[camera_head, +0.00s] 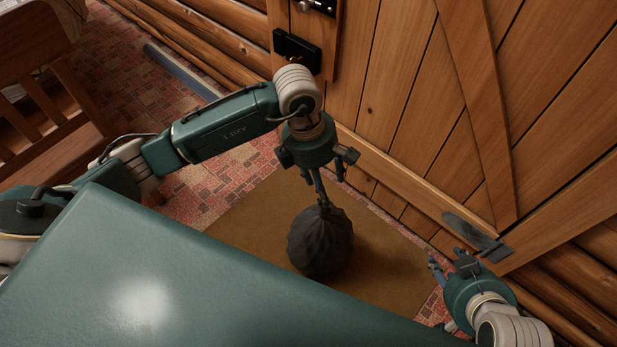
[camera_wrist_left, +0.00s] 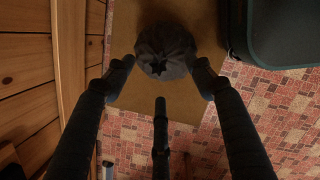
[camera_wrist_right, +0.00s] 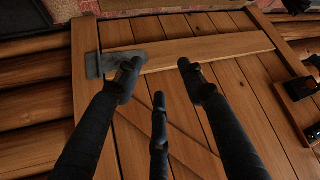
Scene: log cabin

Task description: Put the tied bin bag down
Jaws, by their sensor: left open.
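The tied bin bag (camera_head: 320,243) is dark grey and round, and stands upright on the brown mat (camera_head: 240,232) in front of the door. It also shows in the left wrist view (camera_wrist_left: 164,50), with its tied top facing the camera. My left gripper (camera_head: 321,192) is right above the bag, pointing down, its fingers open around the tied top. In the left wrist view the fingertips are apart on either side of the bag. My right gripper (camera_head: 447,262) is near the bottom of the door at the right. Its fingers are apart and empty in the right wrist view (camera_wrist_right: 158,70).
The plank door (camera_head: 410,110) with a metal hinge strap (camera_head: 470,232) stands behind the bag. A wooden bench or chair (camera_head: 50,110) is at the left.

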